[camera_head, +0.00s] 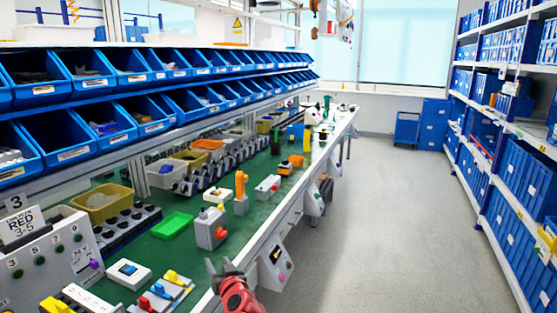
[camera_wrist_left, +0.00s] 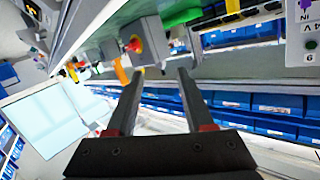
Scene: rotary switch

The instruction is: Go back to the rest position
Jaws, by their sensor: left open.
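My left gripper (camera_head: 226,267) is at the bottom of the head view, by the front edge of the green-topped workbench (camera_head: 150,248). In the left wrist view its two dark fingers (camera_wrist_left: 160,74) are apart with nothing between them. A grey box with a red knob (camera_head: 210,229) stands on the bench beyond the gripper; a grey box with a red knob (camera_wrist_left: 134,44) also shows in the left wrist view. A switch block with yellow, blue and red knobs (camera_head: 164,291) lies to the gripper's left, apart from it. My right gripper is not in view.
Blue bins (camera_head: 60,140) line racks above the bench. A green tray (camera_head: 172,225) and a white box with a blue button (camera_head: 129,273) are on the bench. A control box (camera_head: 275,264) is on the bench's front. The aisle floor (camera_head: 390,220) is clear before the right shelves (camera_head: 500,170).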

